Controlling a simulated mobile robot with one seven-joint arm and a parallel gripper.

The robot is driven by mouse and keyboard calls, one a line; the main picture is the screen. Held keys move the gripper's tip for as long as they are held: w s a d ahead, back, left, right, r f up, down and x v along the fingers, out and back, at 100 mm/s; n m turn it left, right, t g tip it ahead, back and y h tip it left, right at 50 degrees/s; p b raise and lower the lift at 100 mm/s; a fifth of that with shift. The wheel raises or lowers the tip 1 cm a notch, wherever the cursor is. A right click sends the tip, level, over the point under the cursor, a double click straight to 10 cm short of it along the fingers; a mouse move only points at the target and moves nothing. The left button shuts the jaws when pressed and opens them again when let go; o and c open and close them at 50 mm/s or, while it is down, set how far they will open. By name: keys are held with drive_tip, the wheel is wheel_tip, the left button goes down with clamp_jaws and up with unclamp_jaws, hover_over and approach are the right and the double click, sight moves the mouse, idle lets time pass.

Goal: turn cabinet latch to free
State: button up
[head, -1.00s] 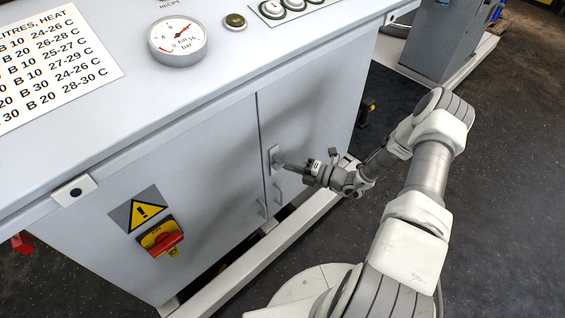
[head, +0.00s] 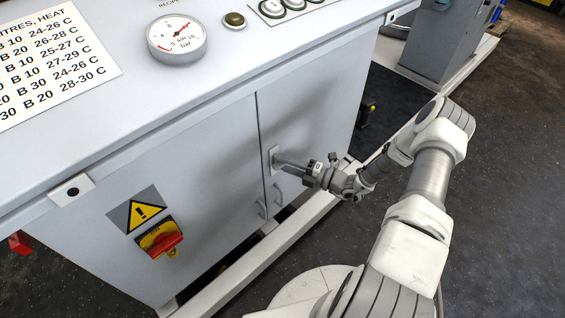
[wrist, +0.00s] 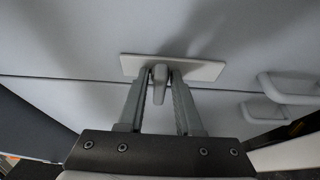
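The cabinet latch shows in the wrist view as a small grey lever (wrist: 159,84) on a pale rectangular plate (wrist: 205,70). The plate also shows in the head view (head: 274,158), on the right cabinet door beside the seam. In the wrist view the lever points toward the bottom of the picture, across the plate's long side. My gripper (wrist: 160,76) is at the plate, with one finger on each side of the lever. Narrow gaps show between lever and fingers, so the gripper looks partly open. In the head view the fingers hide the lever.
Two door handles (head: 262,208) (head: 279,194) sit below the latch, one on each side of the seam. A red and yellow rotary switch (head: 161,238) is on the left door. A pale base rail (head: 250,260) runs along the cabinet foot. Dark floor lies to the right.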

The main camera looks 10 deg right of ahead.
drive_tip(key=shift+o, duration=0.6)
drive_tip(key=p+v, duration=0.2)
drive_tip(key=v, duration=1.5)
drive_tip(key=shift+d+p, duration=0.2)
drive_tip(key=shift+p, duration=0.15)
drive_tip(key=shift+s+f, duration=0.1)
